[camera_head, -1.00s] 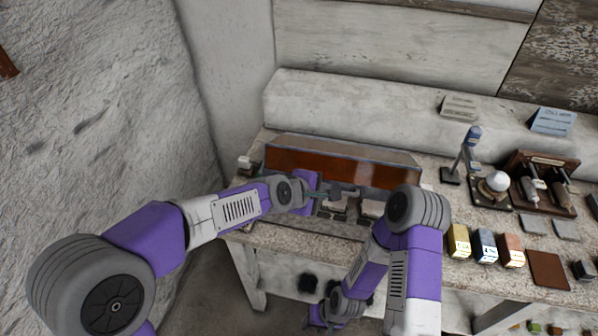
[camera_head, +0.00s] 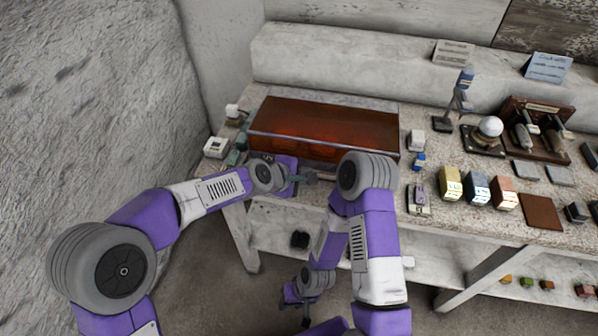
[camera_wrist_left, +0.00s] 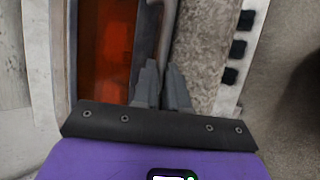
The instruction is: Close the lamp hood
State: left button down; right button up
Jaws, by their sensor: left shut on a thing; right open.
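The lamp hood (camera_head: 325,127) is a long box with a translucent red-brown panel on the left part of the table. It lies low, its panel facing up; whether its front edge touches the base is hidden. My left gripper (camera_head: 308,177) is at the hood's front edge. In the left wrist view my left gripper (camera_wrist_left: 163,80) is shut on a thin grey bar (camera_wrist_left: 167,35) beside the red panel of the hood (camera_wrist_left: 105,50). My right gripper (camera_head: 304,314) hangs low in front of the table, open and empty, its fingers small in view.
A white box (camera_head: 215,147) and small items stand left of the hood. Right of it are a small blue-topped bottle (camera_head: 419,161), yellow, blue and pink blocks (camera_head: 452,184), a lamp stand (camera_head: 459,100) and a wooden rack (camera_head: 537,130).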

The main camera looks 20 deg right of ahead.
pick_arm(q)
jog(key=shift+s+f, duration=0.2)
jog(key=c, duration=1.2)
grip_release()
jog(key=shift+s+a+r, duration=0.15)
jog(key=shift+a+r, duration=0.05)
jog(key=shift+a, duration=0.05)
jog(key=shift+o, duration=0.2)
jog(key=shift+d, duration=0.1)
jog(key=p+v, duration=0.1)
jog(key=v, duration=0.6)
jog(key=shift+p, duration=0.4)
jog(key=shift+a+r, duration=0.1)
jog(key=shift+a, duration=0.15)
